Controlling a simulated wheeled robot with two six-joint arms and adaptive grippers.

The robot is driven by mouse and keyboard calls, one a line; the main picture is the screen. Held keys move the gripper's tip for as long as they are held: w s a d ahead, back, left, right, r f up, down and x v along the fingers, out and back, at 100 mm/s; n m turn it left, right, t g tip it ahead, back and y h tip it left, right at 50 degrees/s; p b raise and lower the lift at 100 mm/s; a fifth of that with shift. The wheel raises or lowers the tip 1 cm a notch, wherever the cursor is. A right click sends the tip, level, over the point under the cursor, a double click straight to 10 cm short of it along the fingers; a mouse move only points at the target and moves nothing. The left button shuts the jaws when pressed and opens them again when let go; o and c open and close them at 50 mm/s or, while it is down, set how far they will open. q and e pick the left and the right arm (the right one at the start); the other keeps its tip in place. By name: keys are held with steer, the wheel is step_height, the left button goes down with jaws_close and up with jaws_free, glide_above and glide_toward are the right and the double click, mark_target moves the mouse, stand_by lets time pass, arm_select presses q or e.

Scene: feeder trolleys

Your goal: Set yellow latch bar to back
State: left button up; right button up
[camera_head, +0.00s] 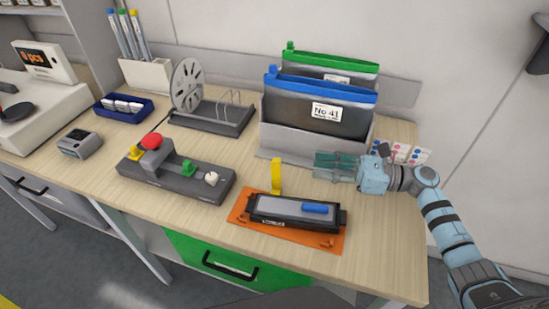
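The yellow latch bar (277,176) stands upright at the back edge of a black and grey device (290,208). My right gripper (334,166) reaches in from the right, behind and to the right of the yellow bar. Its teal fingers point left, look apart and hold nothing that I can see. They are clear of the bar. My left gripper is out of view.
A grey holder (279,141) with blue-topped and green-topped pouches stands close behind my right gripper. A control box (180,182) with a red button is left of the mat. A reel stand (213,115) and blue tray (124,107) are further back. Bare table lies right of the mat.

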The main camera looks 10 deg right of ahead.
mark_target(280, 160)
steer(key=p+x, duration=0.1)
steer(key=x, duration=1)
steer(key=shift+w+a+r+p, duration=0.1)
steer(key=shift+a+r+p, duration=0.1)
steer(key=shift+a+p, duration=0.15)
steer(key=shift+c, duration=0.4)
